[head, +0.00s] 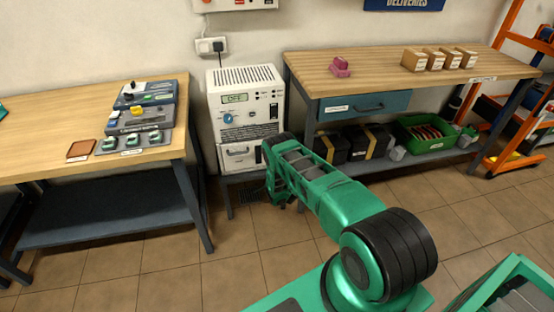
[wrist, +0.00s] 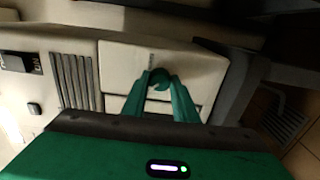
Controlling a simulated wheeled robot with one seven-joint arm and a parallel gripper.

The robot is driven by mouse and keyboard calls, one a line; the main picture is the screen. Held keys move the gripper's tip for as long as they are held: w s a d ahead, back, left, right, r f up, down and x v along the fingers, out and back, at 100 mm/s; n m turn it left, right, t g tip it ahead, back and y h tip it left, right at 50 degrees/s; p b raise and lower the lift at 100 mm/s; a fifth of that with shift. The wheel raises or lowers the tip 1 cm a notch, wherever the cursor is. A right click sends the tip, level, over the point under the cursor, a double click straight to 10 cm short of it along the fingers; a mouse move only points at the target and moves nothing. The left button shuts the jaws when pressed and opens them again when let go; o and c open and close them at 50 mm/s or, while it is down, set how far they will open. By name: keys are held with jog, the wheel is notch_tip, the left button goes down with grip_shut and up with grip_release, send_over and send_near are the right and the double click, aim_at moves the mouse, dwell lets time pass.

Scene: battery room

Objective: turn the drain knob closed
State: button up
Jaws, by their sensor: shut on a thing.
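The drain knob shows only as a small rounded piece (wrist: 160,84) between my fingertips in the wrist view, low on the front of a cream machine (head: 242,104). My gripper (wrist: 160,78) is shut on it, one green finger on each side. In the head view my gripper (head: 272,168) reaches the lower right of the machine, and my arm hides the knob.
The machine has an OFF display (head: 235,98), a blue dial (head: 228,118) and a lower handled front (head: 237,153). A left workbench (head: 60,160) and a right workbench (head: 380,80) flank it closely. Black boxes (head: 333,148) stand under the right bench.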

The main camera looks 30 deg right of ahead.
jog(key=shift+a+f, duration=0.2)
jog(key=shift+a, duration=0.1)
jog(key=o, duration=0.9)
jog(key=shift+o, duration=0.8)
jog(key=shift+d, duration=0.15)
jog(key=v, duration=1)
jog(key=shift+s, duration=0.3)
